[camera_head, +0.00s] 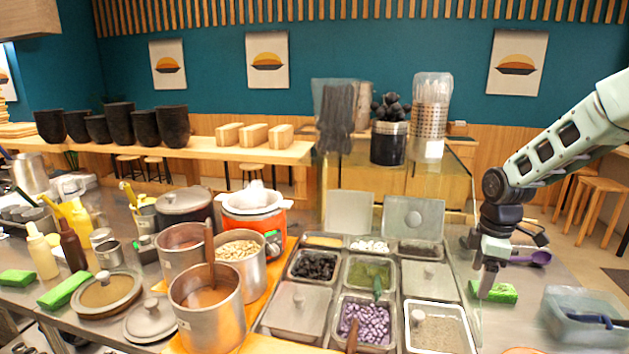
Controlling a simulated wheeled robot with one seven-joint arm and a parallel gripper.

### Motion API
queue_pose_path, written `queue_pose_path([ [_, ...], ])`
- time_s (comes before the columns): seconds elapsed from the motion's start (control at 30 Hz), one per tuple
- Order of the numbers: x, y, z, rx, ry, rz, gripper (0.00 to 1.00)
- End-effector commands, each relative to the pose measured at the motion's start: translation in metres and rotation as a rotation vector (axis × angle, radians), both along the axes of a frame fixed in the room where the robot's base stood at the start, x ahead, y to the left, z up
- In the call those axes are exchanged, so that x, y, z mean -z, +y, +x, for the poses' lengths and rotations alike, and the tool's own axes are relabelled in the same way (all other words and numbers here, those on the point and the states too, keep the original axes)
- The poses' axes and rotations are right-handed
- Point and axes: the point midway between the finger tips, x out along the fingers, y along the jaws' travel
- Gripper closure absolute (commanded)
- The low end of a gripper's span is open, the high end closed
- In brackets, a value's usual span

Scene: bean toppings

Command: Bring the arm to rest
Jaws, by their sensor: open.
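My gripper (483,280) hangs from my arm on the right side of the head view, fingers pointing down. It is open and I see nothing held in it. It is just right of the tray of metal topping pans, above the counter beside a green packet (500,293). The fingertips overlap the packet's left end in the picture; I cannot tell whether they touch it.
Topping pans (362,330) with purple beans and other fillings stand left of my gripper. Pots (208,310) stand further left. A clear container (583,312) is at the right, and a purple ladle (540,257) lies behind. A glass panel (400,185) rises behind the pans.

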Motion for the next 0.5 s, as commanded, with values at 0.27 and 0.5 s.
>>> queue_pose_path([
  [0.27,-0.048,0.161,-0.105,0.152,0.012,0.018,0.20],
  [0.5,-0.065,0.234,-0.248,0.349,0.027,0.020,0.20],
])
